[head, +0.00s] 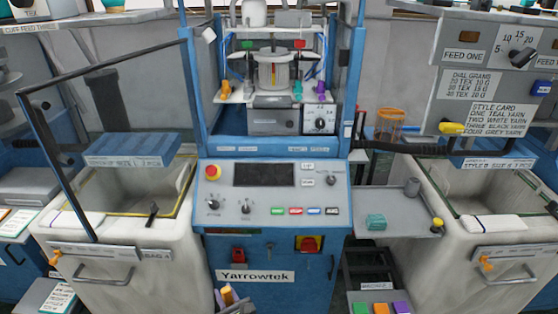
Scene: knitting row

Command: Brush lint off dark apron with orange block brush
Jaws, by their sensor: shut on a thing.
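I cannot make out a dark apron or an orange block brush in the head view. My gripper is not in this view, so what it holds is hidden from me. Small orange items show: an orange clip (487,262) on the right bin's front, another orange clip (55,257) on the left bin's front, and an orange-topped item (228,294) in a holder at the bottom. None is clearly a brush.
A blue knitting machine (267,281) with a control panel (293,213) stands in the middle. A pale bin stands on each side, the left (115,275) and the right (440,260). A grey side shelf (390,240) carries a teal block (376,222). Colored blocks (380,308) lie below.

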